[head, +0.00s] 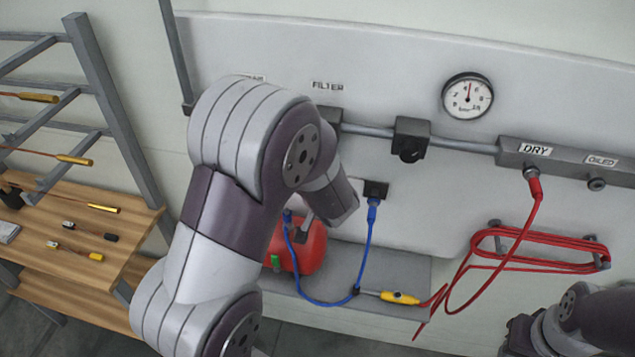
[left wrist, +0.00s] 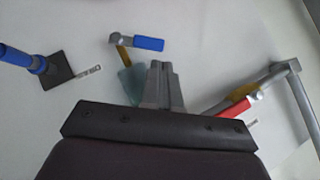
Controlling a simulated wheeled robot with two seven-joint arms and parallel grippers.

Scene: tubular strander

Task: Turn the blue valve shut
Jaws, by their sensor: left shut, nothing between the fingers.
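In the head view my left arm covers the valve, and the fingers cannot be made out. My right arm's end (head: 520,335) shows at the bottom right, cut off by the picture edge; its fingers are not clear.
A red handle (left wrist: 232,112) and a grey pipe (left wrist: 296,95) are right of my left fingers. A blue connector (left wrist: 37,63) sits at left. The head view shows a gauge (head: 467,96), a red tank (head: 312,246), a blue hose (head: 330,303) and a coiled red hose (head: 540,266).

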